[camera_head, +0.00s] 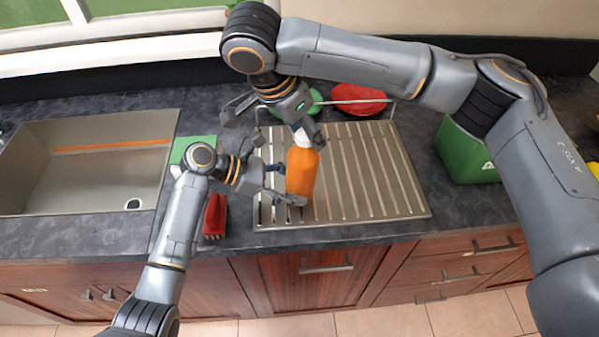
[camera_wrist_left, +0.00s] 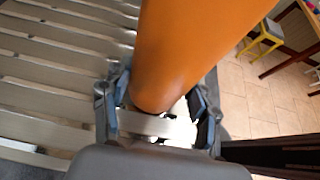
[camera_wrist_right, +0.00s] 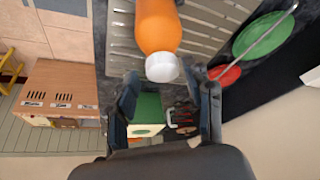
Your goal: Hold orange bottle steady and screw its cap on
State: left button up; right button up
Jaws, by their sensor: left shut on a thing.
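The orange bottle (camera_head: 301,172) stands about upright on the ribbed metal drainboard. It has a white cap (camera_head: 301,138) on its top, and whether this is tight or loose I cannot tell. My left gripper (camera_head: 281,183) is shut on the lower part of the bottle. The left wrist view shows the orange body (camera_wrist_left: 195,45) between its fingers. My right gripper (camera_head: 274,121) is above the bottle, with its fingers apart and empty. In the right wrist view the white cap (camera_wrist_right: 161,67) lies just ahead of its open fingertips (camera_wrist_right: 168,88).
The drainboard (camera_head: 395,190) has free room right of the bottle. Behind it are a green plate (camera_head: 314,96) and a red plate (camera_head: 360,99). A green box (camera_head: 462,152) stands to the right, a sink (camera_head: 85,175) lies left. A red item (camera_head: 214,216) is left of the drainboard.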

jog(key=n, duration=0.2)
jog(key=n+t+y, duration=0.1)
jog(key=n, duration=0.2)
jog(key=shift+a+y, duration=0.1)
jog(key=shift+y, duration=0.2)
jog(key=n+y, duration=0.1)
jog(key=n, duration=0.2)
jog(key=n+t+y, duration=0.1)
jog(key=n, duration=0.2)
jog(key=shift+n+y, duration=0.3)
jog(key=n+y, duration=0.1)
jog(key=n, duration=0.2)
jog(key=n+y, duration=0.1)
jog(key=n, duration=0.2)
jog(key=shift+g, duration=0.4)
jog(key=n, duration=0.2)
jog(key=n+g+y, duration=0.1)
jog(key=n, duration=0.2)
jog(key=shift+y, duration=0.3)
jog(key=shift+c, duration=0.4)
